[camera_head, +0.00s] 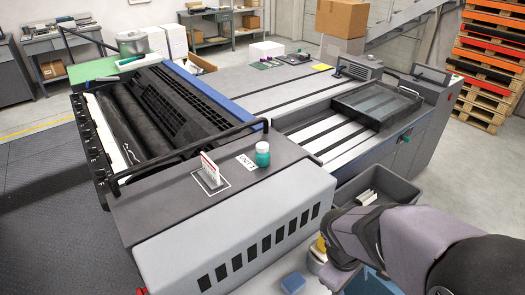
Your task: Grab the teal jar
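The teal jar (263,159) has a white lid and stands upright on the flat dark top of the press's front unit, close to its back edge. A small white label lies just left of it. My arm comes in from the lower right. Its end, with my gripper (337,278), hangs low at the bottom of the view, right of the front unit and well apart from the jar. The fingers are too dark and covered to make out.
A grey bin (378,186) with white items sits right of the unit, near my arm. A blue block (293,283) lies at the bottom.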

